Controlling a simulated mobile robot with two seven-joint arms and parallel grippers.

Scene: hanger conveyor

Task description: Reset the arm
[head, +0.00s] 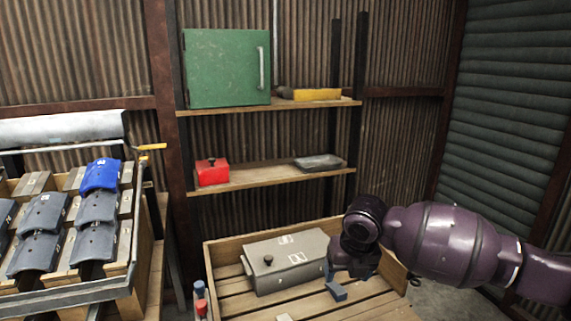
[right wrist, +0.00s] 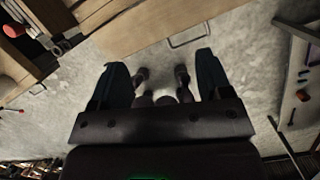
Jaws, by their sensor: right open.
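My purple right arm (head: 440,243) reaches in from the right in the head view. My right gripper (head: 351,282) points down over the right part of a wooden crate, beside a grey box. Its blue-grey fingers are spread apart. In the right wrist view my right gripper (right wrist: 162,76) is open, with one finger on each side and nothing held between them. My left arm and left gripper are in neither view.
The wooden crate (head: 222,254) holds the grey lidded box (head: 285,264). Shelves behind carry a green cabinet (head: 226,68), a yellow item (head: 316,94), a red box (head: 212,173) and a grey tray (head: 319,162). A rack with blue and grey curved pieces (head: 97,208) stands left.

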